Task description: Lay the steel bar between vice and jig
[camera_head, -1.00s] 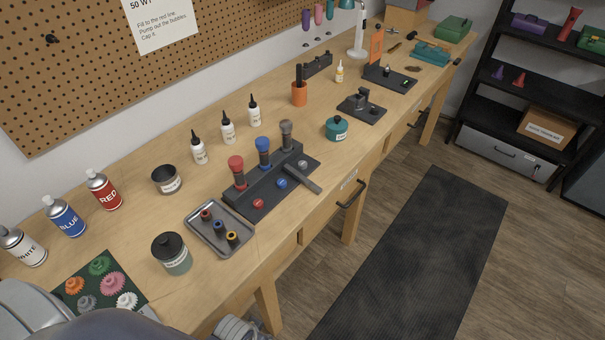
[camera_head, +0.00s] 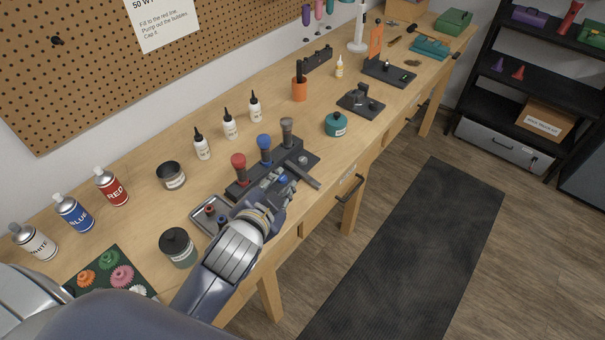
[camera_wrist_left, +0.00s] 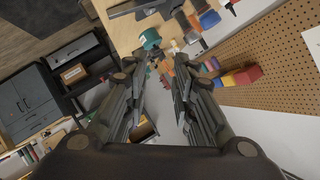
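A grey flat bar (camera_head: 306,179) that could be the steel bar lies at the right end of a dark stand (camera_head: 302,161) with red, blue and grey knobs, its end jutting past the bench's front side. My left gripper (camera_head: 288,177) hovers over the stand's front, just left of the bar. In the left wrist view its fingers (camera_wrist_left: 160,72) are apart with nothing between them. Farther along the bench is a dark vice-like device (camera_head: 361,103). Beyond it is a dark base (camera_head: 386,74) with an orange upright; I cannot tell which is the jig. My right gripper is out of view.
A teal jar (camera_head: 336,124) stands between the stand and the vice-like device; it also shows in the left wrist view (camera_wrist_left: 150,39). White bottles (camera_head: 230,125) stand behind the stand. A metal tray (camera_head: 199,213) is partly hidden by my arm. Bare bench lies around the jar.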

